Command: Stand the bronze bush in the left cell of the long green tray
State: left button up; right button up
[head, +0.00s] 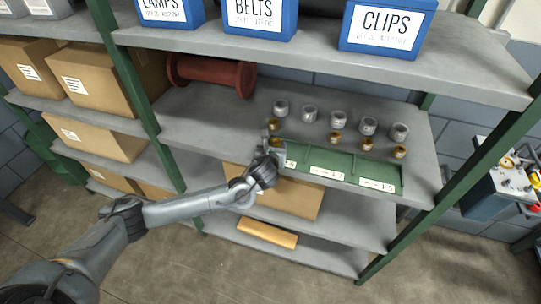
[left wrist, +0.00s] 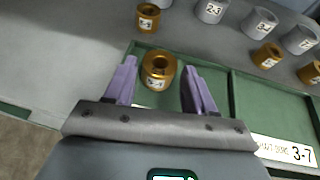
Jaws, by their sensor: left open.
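The long green tray (head: 335,160) lies on the shelf at its front edge, with dividers between its cells. A bronze bush (left wrist: 158,70) stands upright in the tray's left cell, its hole facing up and a small label on its side. It also shows in the head view (head: 274,142), partly hidden by my gripper. My left gripper (left wrist: 160,67) is open, with one purple finger on each side of this bush; gaps show between fingers and bush. In the head view, my left gripper (head: 275,150) is at the tray's left end. My right gripper is not in view.
Several other bronze bushes, one nearest behind the tray's left end (left wrist: 148,17), and several grey bushes (head: 309,113) stand behind the tray. A red spool (head: 211,75) lies at the left. Blue bins (head: 380,30) sit on the shelf above. The tray's other cells look empty.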

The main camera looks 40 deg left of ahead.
pick_arm(q)
jog(key=v, duration=0.8)
jog(key=s+d+f+n+g+h, duration=0.2)
jog(key=s+d+f+n+h, duration=0.25)
jog(key=d, duration=0.45)
jog(key=s+d+f+n+g+h, duration=0.1)
jog(key=s+d+f+n, duration=0.35)
jog(key=s+d, duration=0.4)
jog(key=s+a+f+n+g, duration=0.1)
jog(key=s+f+n+g, duration=0.1)
jog(key=s+n, duration=0.7)
jog(key=s+a+f+n+g+h, duration=0.1)
jog(key=s+f+n+g, duration=0.1)
jog(key=s+n, duration=0.6)
jog(key=shift+s+a+f+n+g, duration=0.25)
jog(key=shift+s+a+n+g, duration=0.25)
jog(key=shift+n, duration=0.5)
jog(key=shift+w+d+h, duration=0.15)
jog(key=shift+d+h, duration=0.05)
jog(key=shift+h, duration=0.05)
